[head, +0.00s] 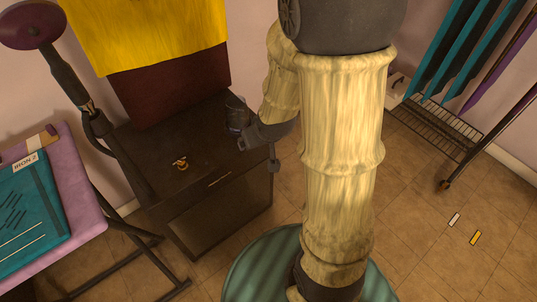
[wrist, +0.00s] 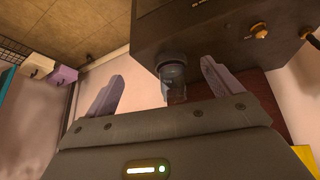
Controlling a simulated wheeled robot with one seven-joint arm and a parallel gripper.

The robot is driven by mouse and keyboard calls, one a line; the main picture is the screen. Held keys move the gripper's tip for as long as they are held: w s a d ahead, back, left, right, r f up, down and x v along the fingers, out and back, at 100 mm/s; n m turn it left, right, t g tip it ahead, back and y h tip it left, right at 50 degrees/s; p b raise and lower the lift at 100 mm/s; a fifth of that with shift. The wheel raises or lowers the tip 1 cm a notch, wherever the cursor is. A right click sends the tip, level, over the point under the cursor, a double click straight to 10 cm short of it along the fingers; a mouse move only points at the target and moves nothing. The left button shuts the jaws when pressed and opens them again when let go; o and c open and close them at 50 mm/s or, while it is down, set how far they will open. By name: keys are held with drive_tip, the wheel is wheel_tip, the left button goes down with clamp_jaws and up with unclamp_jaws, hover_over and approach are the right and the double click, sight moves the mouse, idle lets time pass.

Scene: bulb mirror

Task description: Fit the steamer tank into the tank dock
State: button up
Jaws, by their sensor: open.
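A dark, partly see-through cylinder (head: 236,113), which looks like the steamer tank, stands at the back right of the dark cabinet top (head: 150,145). In the wrist view the cylinder (wrist: 173,75) shows between the two finger lines. My gripper (head: 241,140) is open beside it, with its purple-grey fingers (wrist: 160,88) spread and a gap on both sides. I cannot tell how deep the cylinder sits between them. I cannot make out the tank dock for certain.
A small brass piece (head: 180,163) lies on the cabinet. An ironing board (head: 85,185) stands at left, near a lamp-like arm (head: 70,85). A wire rack (head: 440,125) is at right. White (wrist: 38,65) and purple boxes (wrist: 63,75) show in the wrist view. Floor at right is mostly clear.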

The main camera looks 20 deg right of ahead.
drive_tip(key=s+a+r+g, duration=0.1)
drive_tip(key=s+r+g, duration=0.2)
drive_tip(key=s, duration=0.6)
drive_tip(key=shift+a+r+m, duration=0.2)
drive_tip(key=shift+r+m, duration=0.1)
drive_tip(key=shift+r, duration=0.15)
wheel_tip(320, 180, up, 23)
drive_tip(key=p, duration=2.2)
drive_tip(key=shift+f+p, duration=0.15)
drive_tip(key=shift+p, duration=0.2)
drive_tip(key=shift+w, duration=0.1)
